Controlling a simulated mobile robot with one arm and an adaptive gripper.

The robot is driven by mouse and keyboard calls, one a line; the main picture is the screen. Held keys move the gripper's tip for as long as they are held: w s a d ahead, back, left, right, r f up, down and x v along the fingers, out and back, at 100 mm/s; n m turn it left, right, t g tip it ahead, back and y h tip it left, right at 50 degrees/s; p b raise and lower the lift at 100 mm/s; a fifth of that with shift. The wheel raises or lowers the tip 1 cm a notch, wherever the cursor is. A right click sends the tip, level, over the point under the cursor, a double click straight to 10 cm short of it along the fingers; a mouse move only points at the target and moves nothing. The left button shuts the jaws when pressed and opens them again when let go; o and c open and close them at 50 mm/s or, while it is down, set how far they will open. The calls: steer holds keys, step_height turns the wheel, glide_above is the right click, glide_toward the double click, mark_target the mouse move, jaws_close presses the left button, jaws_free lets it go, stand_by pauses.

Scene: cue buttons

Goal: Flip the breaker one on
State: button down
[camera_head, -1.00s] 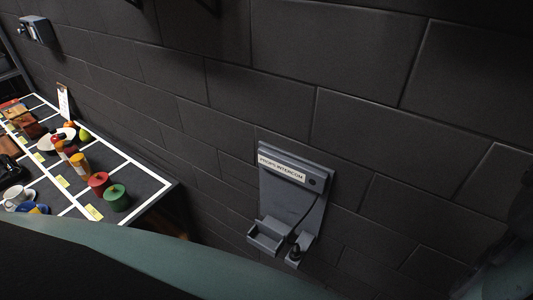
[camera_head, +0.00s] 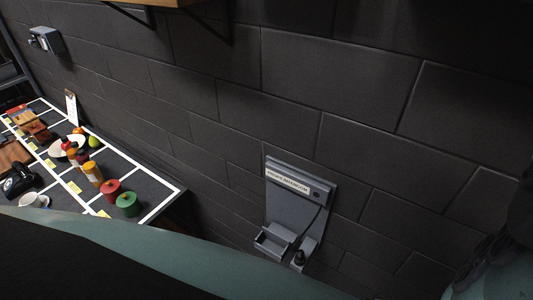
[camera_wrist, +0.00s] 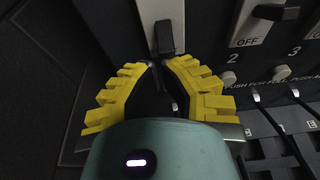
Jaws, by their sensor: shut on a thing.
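In the wrist view, the breaker panel (camera_wrist: 210,50) fills the upper right. The leftmost switch has a dark lever (camera_wrist: 166,36) standing out from a pale plate (camera_wrist: 150,10); its own number is not visible. My gripper (camera_wrist: 163,62) has yellow stepped fingers, with the tips closed together at the lower end of this lever. They appear to pinch it, though the contact is partly dark. To the right, the switch marked 2 (camera_wrist: 250,28) shows OFF and has its own dark lever (camera_wrist: 270,12). The head view does not show the panel or the gripper.
White round buttons (camera_wrist: 228,78) and cables (camera_wrist: 285,130) lie right of my fingers. In the head view, a grey intercom (camera_head: 297,190) hangs on the dark block wall, and a table edge (camera_head: 165,205) with small objects is at left. A shelf (camera_head: 155,3) overhangs at the top.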

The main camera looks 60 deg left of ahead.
steer(key=shift+a+r+g+y+p, duration=0.15)
steer(key=shift+r+g+y+p, duration=0.2)
steer(key=shift+y+p, duration=0.8)
steer(key=shift+a+r+g+y+p, duration=0.15)
steer(key=shift+r+y+p, duration=0.25)
steer(key=shift+p, duration=1.45)
steer(key=shift+f, duration=0.15)
steer(key=shift+s, duration=0.1)
steer(key=shift+r+p, duration=0.7)
steer(key=shift+r, duration=0.15)
